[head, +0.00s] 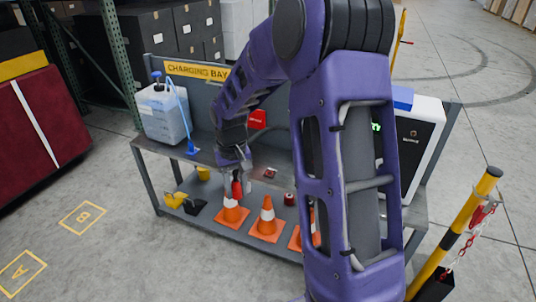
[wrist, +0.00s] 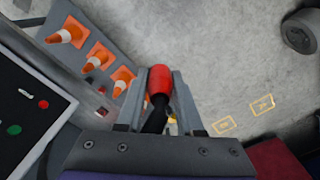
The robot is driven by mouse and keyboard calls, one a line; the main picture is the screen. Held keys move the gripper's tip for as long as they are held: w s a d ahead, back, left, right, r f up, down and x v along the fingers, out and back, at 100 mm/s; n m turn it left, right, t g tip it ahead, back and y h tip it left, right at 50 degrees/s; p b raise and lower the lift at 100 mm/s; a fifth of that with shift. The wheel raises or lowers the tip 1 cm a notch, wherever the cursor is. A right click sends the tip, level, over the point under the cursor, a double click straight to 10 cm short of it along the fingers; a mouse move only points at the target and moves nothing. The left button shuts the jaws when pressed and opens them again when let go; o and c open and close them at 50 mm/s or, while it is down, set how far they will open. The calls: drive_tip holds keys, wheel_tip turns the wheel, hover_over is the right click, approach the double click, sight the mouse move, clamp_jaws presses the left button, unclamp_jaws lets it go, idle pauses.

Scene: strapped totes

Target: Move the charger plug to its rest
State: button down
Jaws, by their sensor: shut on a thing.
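My gripper (head: 236,167) is shut on a red-ended black piece, which I take to be the charger plug (head: 237,189). It hangs red end down just off the front edge of the bench (head: 180,153). In the wrist view, the red and black plug (wrist: 159,80) sits between the two grey fingers of my gripper (wrist: 158,98), with bare floor beyond its tip. I cannot tell which thing is the plug's rest. A small red-topped dark fitting (head: 270,173) is on the bench top to the right of my gripper.
A jug (head: 163,115) with a blue hose stands at the bench's left. A red box (head: 257,119) is by the back panel. Orange cones (head: 266,222) stand on the lower shelf. A white cabinet (head: 424,140) is at the right, a yellow-black post (head: 462,226) before it. The floor at front left is clear.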

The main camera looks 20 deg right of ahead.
drive_tip(key=s+f, duration=0.4)
drive_tip(key=f, duration=0.1)
drive_tip(key=shift+s+f, duration=0.3)
drive_tip(key=shift+s, duration=0.05)
drive_tip(key=shift+w+d, duration=0.15)
